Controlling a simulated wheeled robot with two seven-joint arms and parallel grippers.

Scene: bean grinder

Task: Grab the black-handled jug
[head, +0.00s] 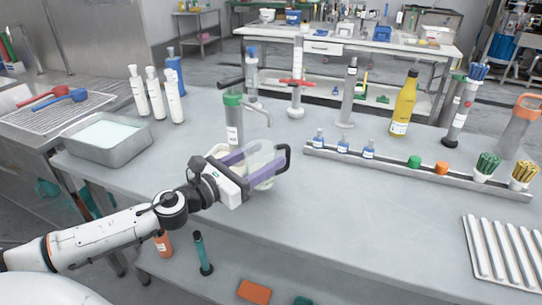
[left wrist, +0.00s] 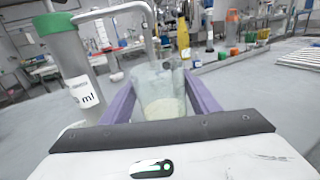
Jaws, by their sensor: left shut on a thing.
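The jug (head: 262,160) is clear, with a black handle (head: 284,158) on its right side in the head view. It stands upright near the table's middle. My left gripper (head: 250,160) comes in from the left and has its purple fingers shut on the jug's body. In the left wrist view the jug (left wrist: 160,88) sits between the two fingers, with something pale in its lower part. Its handle is hidden or unclear there. My right gripper is not in view.
A green-topped dispenser (head: 233,120) with a bent spout stands just behind the jug. A long rack (head: 390,166) with small bottles and caps lies to the right. A grey basin (head: 108,137) and white bottles (head: 155,92) are at left.

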